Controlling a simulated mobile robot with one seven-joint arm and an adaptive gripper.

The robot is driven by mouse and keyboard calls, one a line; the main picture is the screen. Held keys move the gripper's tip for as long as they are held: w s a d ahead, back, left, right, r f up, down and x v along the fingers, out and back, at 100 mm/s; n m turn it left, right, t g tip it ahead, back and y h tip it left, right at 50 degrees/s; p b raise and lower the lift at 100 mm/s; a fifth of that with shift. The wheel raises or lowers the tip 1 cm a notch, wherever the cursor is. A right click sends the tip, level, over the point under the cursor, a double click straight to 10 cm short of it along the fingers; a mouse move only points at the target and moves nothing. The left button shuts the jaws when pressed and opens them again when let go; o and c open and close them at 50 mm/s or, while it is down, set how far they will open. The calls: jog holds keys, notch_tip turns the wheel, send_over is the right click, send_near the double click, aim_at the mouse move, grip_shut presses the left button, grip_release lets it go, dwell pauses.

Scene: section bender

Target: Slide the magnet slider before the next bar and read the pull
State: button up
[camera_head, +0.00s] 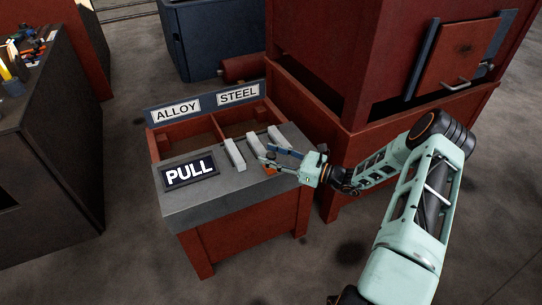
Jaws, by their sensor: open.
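Three pale bars lie side by side on the grey bench top: a left bar (235,155), a middle bar (255,144) and a right bar (278,138). A small orange piece (269,171), perhaps the magnet slider, shows at the near end of the middle bar, partly hidden by my gripper. My gripper (267,155) is open, its fingers pointing left over the bars' near ends. I cannot tell whether it touches anything. The PULL display (190,174) on the bench's left part shows its label but no readable value.
Behind the bars, the bench (190,212) has two red-walled compartments under an ALLOY sign (177,111) and a STEEL sign (238,95). A large red machine (350,95) stands close behind my arm on the right. A dark workbench (60,130) stands left, across open floor.

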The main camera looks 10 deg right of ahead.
jog(key=shift+c, duration=0.2)
grip_shut()
jog(key=d+b, duration=0.1)
jog(key=d, duration=0.2)
jog(key=w+d+b, duration=0.1)
jog(key=d, duration=0.1)
jog(key=w+d+b, duration=0.1)
jog(key=d, duration=0.2)
jog(key=shift+w+d, duration=0.2)
jog(key=shift+d, duration=0.15)
jog(key=shift+o, duration=0.2)
grip_release()
